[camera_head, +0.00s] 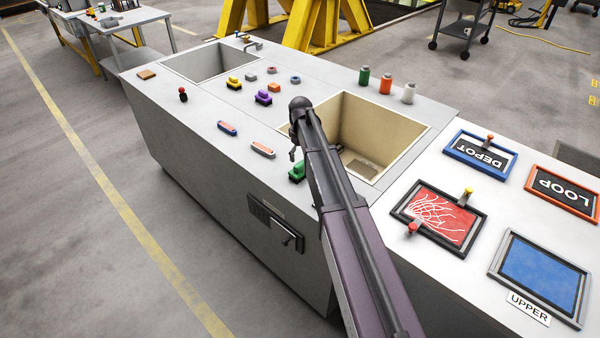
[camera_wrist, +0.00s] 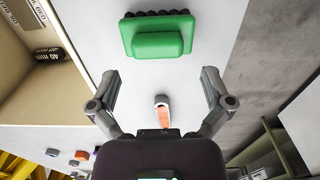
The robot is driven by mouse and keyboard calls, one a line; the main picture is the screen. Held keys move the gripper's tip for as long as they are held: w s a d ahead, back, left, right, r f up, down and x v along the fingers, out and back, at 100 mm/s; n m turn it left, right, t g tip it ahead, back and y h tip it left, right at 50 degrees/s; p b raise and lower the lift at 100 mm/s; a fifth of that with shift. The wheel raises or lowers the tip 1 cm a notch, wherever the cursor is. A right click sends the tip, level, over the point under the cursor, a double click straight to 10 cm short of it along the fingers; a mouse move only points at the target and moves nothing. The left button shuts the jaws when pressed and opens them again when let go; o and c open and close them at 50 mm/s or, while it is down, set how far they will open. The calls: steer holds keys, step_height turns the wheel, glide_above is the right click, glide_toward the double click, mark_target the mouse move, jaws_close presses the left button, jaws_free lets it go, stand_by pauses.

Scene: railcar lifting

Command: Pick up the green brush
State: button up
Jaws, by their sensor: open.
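The green brush (camera_head: 297,172) lies on the pale worktop by its front edge, just left of the beige basin. In the wrist view the green brush (camera_wrist: 157,42) is at the top centre, with a green body and dark bristles along its far side. In the head view my gripper (camera_head: 294,150) hangs just above the brush, partly hidden by my arm.
The open beige basin (camera_head: 418,150) is right of the brush. Several small coloured pieces, including a purple one (camera_head: 263,98), sit behind. Green, red and white bottles (camera_head: 386,83) stand behind the basin.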

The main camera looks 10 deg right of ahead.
mark_target(301, 163)
steer(key=shift+f, duration=0.15)
step_height(301, 163, down, 5)
steer(key=b, duration=0.5)
steer(key=shift+w, duration=0.15)
stand_by(0.5)
steer(key=c, duration=1)
